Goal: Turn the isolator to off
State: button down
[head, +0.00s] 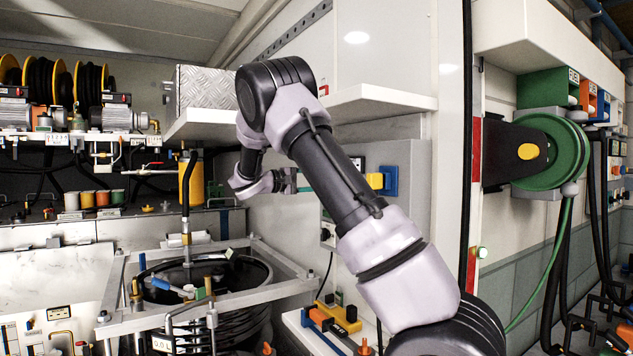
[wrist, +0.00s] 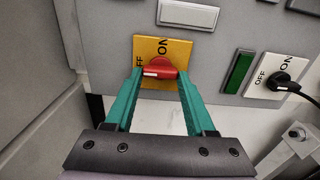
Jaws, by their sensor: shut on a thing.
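The isolator has a red handle (wrist: 160,66) on a yellow plate (wrist: 165,47), seen in the wrist view on a grey panel. The handle lies roughly crosswise, with a white mark facing me. My gripper (wrist: 160,75) has its teal fingers on both sides of the handle and is shut on it. In the head view my gripper (head: 290,181) reaches the grey panel behind my arm. The isolator is hidden there.
Right of the isolator are a green block (wrist: 238,72) and a black knob (wrist: 282,80) on a white OFF/ON plate. A grey wall (wrist: 40,65) stands close on the left. A framed round tank (head: 225,275) stands below left in the head view.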

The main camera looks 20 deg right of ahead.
jog(key=shift+c, duration=1.2)
grip_release()
jog(key=s+a, duration=0.2)
jog(key=a, duration=0.8)
jog(key=shift+a, duration=0.35)
jog(key=shift+s, duration=0.1)
